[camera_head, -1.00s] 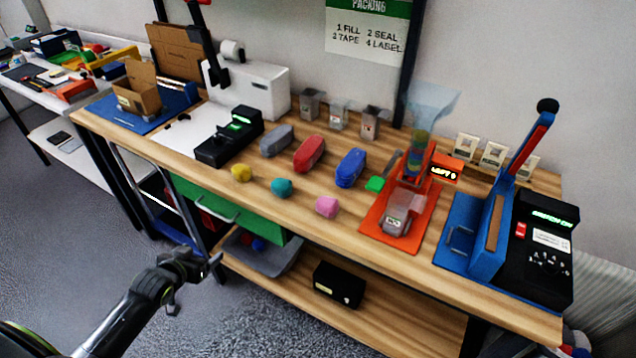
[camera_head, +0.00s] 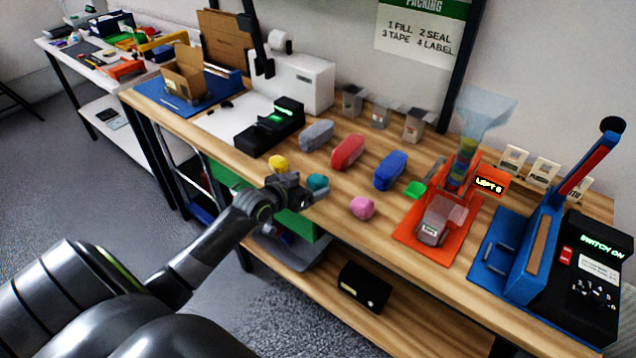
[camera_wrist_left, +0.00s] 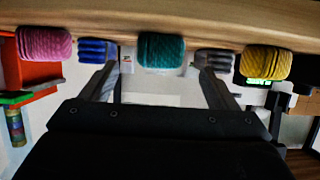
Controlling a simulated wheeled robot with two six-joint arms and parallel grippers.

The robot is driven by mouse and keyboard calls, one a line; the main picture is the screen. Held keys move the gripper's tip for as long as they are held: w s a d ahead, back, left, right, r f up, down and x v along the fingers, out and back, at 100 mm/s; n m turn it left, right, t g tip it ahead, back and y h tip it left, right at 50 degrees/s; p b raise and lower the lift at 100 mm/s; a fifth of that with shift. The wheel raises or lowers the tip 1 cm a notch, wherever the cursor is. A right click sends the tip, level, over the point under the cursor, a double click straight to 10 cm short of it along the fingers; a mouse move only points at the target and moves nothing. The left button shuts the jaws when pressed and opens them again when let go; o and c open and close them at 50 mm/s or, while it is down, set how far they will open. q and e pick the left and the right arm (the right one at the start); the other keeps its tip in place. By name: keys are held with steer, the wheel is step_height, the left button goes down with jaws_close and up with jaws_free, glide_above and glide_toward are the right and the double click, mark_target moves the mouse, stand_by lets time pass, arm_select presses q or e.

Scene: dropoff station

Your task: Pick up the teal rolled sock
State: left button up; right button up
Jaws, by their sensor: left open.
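The teal rolled sock (camera_head: 317,182) lies near the front edge of the wooden table. In the head view my left gripper (camera_head: 308,196) is just in front of it and hides part of it. In the left wrist view the teal sock (camera_wrist_left: 161,50) shows at the top centre, beyond the spread fingers of my left gripper (camera_wrist_left: 158,80). The gripper is open and empty, and the sock lies in line with the gap between its fingers. Whether they touch it cannot be told. My right gripper is not in view.
A yellow rolled sock (camera_head: 278,163) and a pink one (camera_head: 362,207) lie on either side. Grey (camera_head: 316,135), red (camera_head: 347,151) and blue (camera_head: 390,170) cases lie behind. An orange dispenser base (camera_head: 408,228) stands to the right. A green drawer (camera_head: 300,226) is under the tabletop.

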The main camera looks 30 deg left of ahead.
mark_target(324, 177)
arm_select(q)
steer(key=shift+p+x, duration=0.3)
steer(key=shift+x, duration=3.7)
steer(key=shift+d+r, duration=0.1)
steer(key=shift+r, duration=0.05)
steer(key=c, duration=1.1)
steer(key=shift+o, duration=0.2)
steer(key=shift+r, duration=0.1)
